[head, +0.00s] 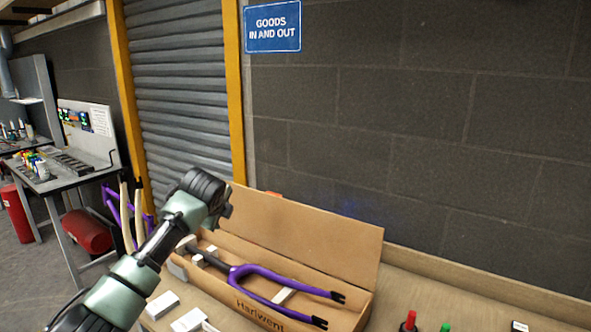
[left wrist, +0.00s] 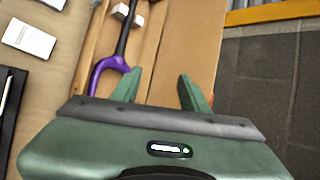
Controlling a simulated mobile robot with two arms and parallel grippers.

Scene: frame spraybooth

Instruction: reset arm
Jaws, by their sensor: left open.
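My left arm comes in from the lower left in the head view, and its gripper end (head: 222,212) is raised near the left end of an open cardboard box. In the left wrist view my left gripper (left wrist: 158,84) has its two green fingers apart with nothing between them. The fingers appear over the box. A purple fork (head: 258,279) lies in the cardboard box (head: 318,238); part of the fork also shows in the left wrist view (left wrist: 103,68), beside the left finger. My right gripper is not in view.
The box stands on a workbench (head: 405,287) against a block wall. Small white boxes (head: 162,304) lie in front of it. A red-capped bottle (head: 409,322) and a green-capped one (head: 445,328) are at the front edge. A purple frame (head: 112,203) stands behind my arm.

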